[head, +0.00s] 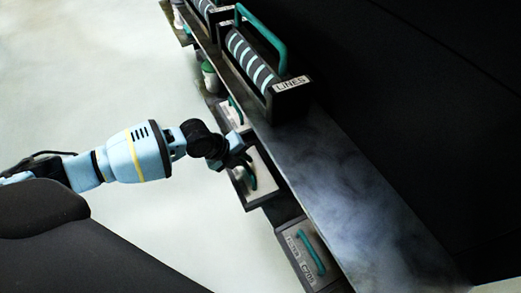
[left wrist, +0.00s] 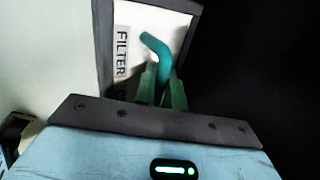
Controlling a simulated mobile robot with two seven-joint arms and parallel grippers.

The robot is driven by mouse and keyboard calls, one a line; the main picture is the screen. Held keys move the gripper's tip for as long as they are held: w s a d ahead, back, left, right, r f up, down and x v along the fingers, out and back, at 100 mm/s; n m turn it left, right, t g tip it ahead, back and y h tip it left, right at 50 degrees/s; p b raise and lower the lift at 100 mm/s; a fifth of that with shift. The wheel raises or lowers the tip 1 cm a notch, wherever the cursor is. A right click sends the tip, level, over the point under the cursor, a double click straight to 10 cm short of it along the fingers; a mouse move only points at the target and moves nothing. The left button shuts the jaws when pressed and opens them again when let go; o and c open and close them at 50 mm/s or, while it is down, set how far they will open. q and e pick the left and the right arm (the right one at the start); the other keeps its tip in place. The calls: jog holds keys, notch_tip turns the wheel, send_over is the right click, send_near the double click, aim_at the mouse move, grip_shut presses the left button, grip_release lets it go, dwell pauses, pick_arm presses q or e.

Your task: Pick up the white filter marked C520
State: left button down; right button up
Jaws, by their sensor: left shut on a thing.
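A white-faced filter (head: 265,181) with a dark frame and a teal handle sits in the row beside the shelf in the head view. It also shows in the left wrist view (left wrist: 140,20), where its label reads "FILTER". The rest of the label is hidden, so I cannot read C520. My left gripper (head: 243,163) is at this filter. In the left wrist view, its green fingers (left wrist: 163,88) are shut on the teal handle (left wrist: 157,47). My right gripper is not in view.
Another filter (head: 298,250) with a teal handle sits nearer, its marking hard to read. A box labelled LINES (head: 292,84) with a teal handle stands on the dark shelf (head: 345,190). A green-topped container (head: 208,76) is farther back. Pale floor (head: 120,90) lies clear at left.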

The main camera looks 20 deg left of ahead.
pick_arm(q)
jog(key=s+a+p, duration=0.1)
jog(key=s+a, duration=0.5)
jog(key=s, duration=0.1)
jog(key=shift+s+a, duration=0.15)
jog(key=shift+s, duration=0.25)
